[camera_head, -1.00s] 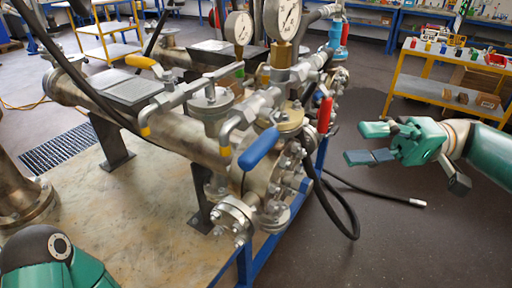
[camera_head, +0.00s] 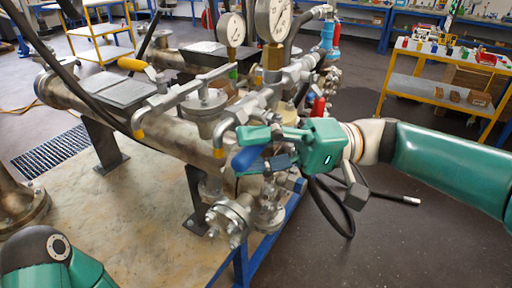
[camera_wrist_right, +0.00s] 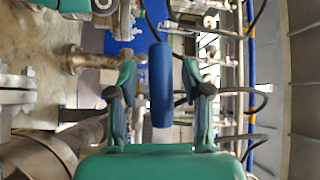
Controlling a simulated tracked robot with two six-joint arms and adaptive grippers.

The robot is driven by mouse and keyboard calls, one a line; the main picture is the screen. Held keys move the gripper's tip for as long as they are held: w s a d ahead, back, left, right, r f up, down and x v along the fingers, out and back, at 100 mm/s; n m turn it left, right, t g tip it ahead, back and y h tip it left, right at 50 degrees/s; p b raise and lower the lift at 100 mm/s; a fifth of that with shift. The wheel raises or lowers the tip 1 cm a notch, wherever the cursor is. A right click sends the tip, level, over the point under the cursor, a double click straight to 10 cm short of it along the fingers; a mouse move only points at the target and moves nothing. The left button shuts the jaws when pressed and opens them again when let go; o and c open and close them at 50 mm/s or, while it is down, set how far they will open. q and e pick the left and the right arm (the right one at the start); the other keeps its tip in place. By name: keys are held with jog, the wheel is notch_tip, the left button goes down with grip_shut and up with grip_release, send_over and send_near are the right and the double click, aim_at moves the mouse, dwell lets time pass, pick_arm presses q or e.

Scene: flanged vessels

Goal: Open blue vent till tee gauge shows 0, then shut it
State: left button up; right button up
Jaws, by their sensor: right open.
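The blue vent handle (camera_head: 247,156) sits at the near end of the pipework, partly covered by my right gripper (camera_head: 256,147). In the right wrist view the blue handle (camera_wrist_right: 160,85) stands between the two fingers of my right gripper (camera_wrist_right: 158,75), which are open with a gap on each side. Two round dial gauges stand above the pipes: a larger one (camera_head: 273,18) on a brass fitting, cut by the top edge, and a smaller one (camera_head: 231,28) behind it. Their needle readings are too small to tell. My left gripper is out of view.
A yellow handle (camera_head: 131,64) and a red handle (camera_head: 318,106) are on the same pipework. A black hose (camera_head: 345,222) hangs at the near right. A blue stand (camera_head: 262,250) carries the assembly. A yellow trolley (camera_head: 440,91) stands at the back right.

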jog(key=shift+a, duration=0.25)
